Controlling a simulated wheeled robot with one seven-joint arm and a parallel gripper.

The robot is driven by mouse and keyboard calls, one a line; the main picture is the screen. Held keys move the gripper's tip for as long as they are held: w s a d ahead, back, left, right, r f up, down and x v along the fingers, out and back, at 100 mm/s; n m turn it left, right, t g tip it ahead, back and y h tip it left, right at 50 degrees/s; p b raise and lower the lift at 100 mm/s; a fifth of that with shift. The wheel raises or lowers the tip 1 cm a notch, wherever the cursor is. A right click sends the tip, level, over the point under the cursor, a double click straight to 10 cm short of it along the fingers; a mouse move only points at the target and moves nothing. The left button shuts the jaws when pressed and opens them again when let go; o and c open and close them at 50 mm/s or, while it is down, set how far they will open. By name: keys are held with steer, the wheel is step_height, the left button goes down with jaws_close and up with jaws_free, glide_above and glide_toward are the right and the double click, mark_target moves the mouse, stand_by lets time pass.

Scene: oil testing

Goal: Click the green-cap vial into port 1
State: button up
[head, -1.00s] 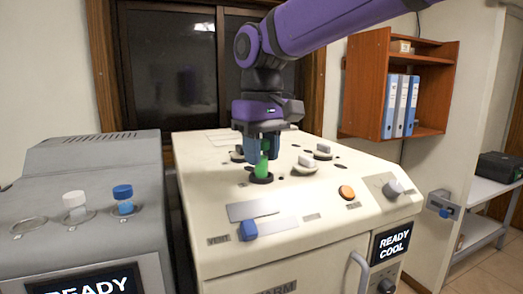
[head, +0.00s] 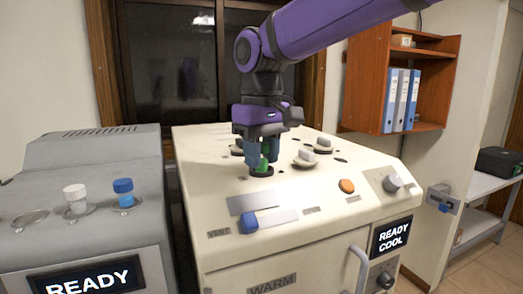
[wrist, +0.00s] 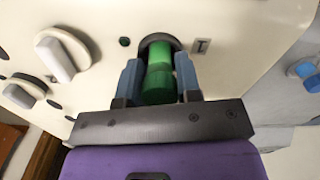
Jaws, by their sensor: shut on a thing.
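The green-cap vial (wrist: 158,82) is held between the two blue fingers of my gripper (wrist: 160,84), which is shut on it. In the head view the vial (head: 262,161) is a small green shape between the fingers. Its far end meets the dark ring of a port (wrist: 160,42) on the cream machine's top. A label reading like "1" (wrist: 201,46) sits beside this port. In the head view the ring (head: 262,171) lies directly below my gripper (head: 259,153). How deep the vial sits in the port is hidden.
A grey machine (head: 88,160) at left holds a white-capped vial (head: 75,198) and a blue-capped vial (head: 123,193).

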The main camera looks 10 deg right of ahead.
steer(key=shift+s+f, duration=0.15)
steer(key=shift+f, duration=0.75)
stand_by(1.5)
steer(key=o, duration=0.8)
steer(key=shift+o, duration=1)
step_height(320, 180, up, 11)
steer(key=shift+f, duration=0.1)
steer(key=shift+d+r, duration=0.2)
steer(key=shift+r, duration=0.35)
steer(key=s+d+f+m+t, duration=0.2)
steer(key=s+d+f, duration=0.5)
steer(key=d, duration=0.5)
steer(key=s+d+f+m+t, duration=0.3)
steer(key=s+d+f, duration=0.4)
steer(key=s+d, duration=0.4)
steer(key=shift+d+f+m, duration=0.3)
steer(key=shift+d+m, duration=0.3)
steer(key=shift+s, duration=0.1)
